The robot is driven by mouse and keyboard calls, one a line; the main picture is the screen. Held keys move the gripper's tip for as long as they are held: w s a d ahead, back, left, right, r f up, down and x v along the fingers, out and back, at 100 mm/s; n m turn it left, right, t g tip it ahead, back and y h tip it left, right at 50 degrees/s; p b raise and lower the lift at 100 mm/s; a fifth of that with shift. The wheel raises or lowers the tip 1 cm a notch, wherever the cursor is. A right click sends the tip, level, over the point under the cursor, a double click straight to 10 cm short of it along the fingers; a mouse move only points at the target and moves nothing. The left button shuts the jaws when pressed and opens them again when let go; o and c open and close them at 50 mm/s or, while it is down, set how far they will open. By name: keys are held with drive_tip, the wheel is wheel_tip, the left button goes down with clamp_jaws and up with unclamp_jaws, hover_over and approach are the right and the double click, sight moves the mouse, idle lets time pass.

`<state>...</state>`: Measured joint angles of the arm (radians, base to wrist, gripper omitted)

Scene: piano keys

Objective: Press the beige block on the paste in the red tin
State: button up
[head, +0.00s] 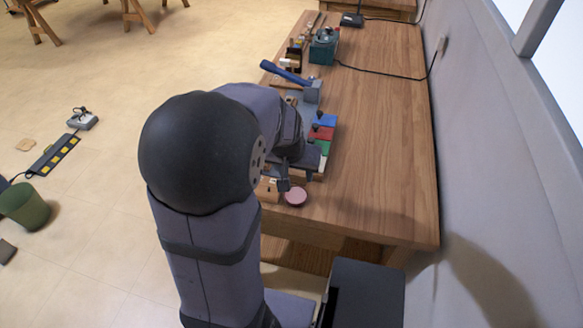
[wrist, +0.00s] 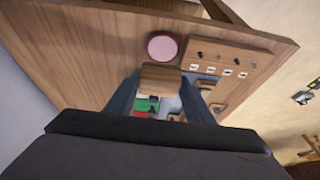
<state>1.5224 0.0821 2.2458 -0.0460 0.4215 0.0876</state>
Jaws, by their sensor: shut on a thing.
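The beige block (wrist: 160,78) is between the fingers of my gripper (wrist: 161,82) in the wrist view. The gripper is shut on it. The red tin (wrist: 162,46) shows as a small round thing with a pink top, just beyond the block in the wrist view and apart from it in the picture. The height of the block over the table cannot be told. In the head view the tin (head: 295,197) is near the table's front end, and my gripper (head: 284,184) is just above and left of it. The block cannot be made out there.
A wooden rack (wrist: 225,52) with dark holes and white labels lies right of the tin in the wrist view. Blue (head: 327,120), red and green (head: 321,147) pieces lie farther along the wooden table (head: 385,170).

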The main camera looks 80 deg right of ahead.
drive_tip(key=shift+f, duration=0.15)
drive_tip(key=shift+f+b, duration=2.7)
drive_tip(key=shift+f, duration=0.15)
drive_tip(key=shift+f+b, duration=0.3)
drive_tip(key=shift+f, duration=0.3)
idle(0.4)
drive_tip(key=shift+r, duration=0.1)
wheel_tip(320, 180, up, 7)
drive_tip(key=p, duration=0.6)
drive_tip(key=shift+p, duration=0.3)
